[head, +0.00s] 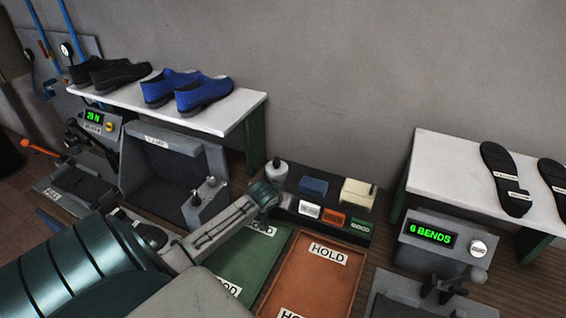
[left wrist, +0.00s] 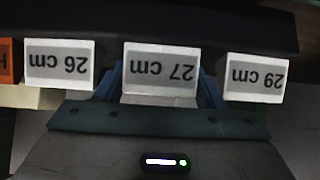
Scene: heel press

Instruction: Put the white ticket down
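I cannot tell whether that ticket is raised off the dark holder. In the head view my left arm hides the fingers and most of the white tickets; one white ticket (head: 309,209) shows beside the orange one. My right gripper is out of view.
The holder also has an orange ticket (head: 334,219), a green ticket (head: 360,226), a blue block (head: 313,187) and a cream block (head: 357,192). In front lie the green tray (head: 262,262) and the orange HOLD tray (head: 318,277). A bending machine (head: 432,240) stands right.

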